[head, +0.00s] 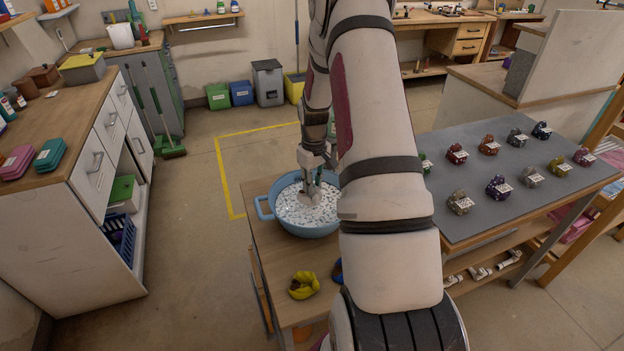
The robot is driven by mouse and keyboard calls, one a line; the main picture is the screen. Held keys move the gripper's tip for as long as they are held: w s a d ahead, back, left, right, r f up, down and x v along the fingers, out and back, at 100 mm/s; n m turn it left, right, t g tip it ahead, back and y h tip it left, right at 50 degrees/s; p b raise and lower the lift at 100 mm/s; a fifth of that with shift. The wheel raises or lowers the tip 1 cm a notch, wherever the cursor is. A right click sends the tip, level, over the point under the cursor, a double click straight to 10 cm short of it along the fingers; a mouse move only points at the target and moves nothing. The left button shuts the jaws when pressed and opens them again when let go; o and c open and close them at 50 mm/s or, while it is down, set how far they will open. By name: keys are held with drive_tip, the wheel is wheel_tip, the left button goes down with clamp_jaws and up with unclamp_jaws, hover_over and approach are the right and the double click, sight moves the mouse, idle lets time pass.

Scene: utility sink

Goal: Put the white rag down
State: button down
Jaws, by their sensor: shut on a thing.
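My gripper (313,178) points down over the blue pot (262,207) on the wooden table. It is shut on a pale, whitish thing (309,195), which looks like the white rag. The rag is small in the view, just at or above the speckled white contents of the pot; I cannot tell if it touches them. My arm hides the right part of the pot and the table behind it.
A yellow rag (303,286) lies on the wooden table (262,258) in front of the pot, with a blue one (337,270) partly hidden by my arm. Several coloured bundles with labels lie on the grey-topped table (470,232) at right. Floor is clear at left.

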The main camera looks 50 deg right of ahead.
drive_tip(key=shift+f, duration=0.25)
drive_tip(key=c, duration=1.4)
unclamp_jaws()
drive_tip(key=shift+o, duration=0.2)
drive_tip(key=shift+r+p, duration=1.15)
drive_tip(key=shift+r, duration=2.4)
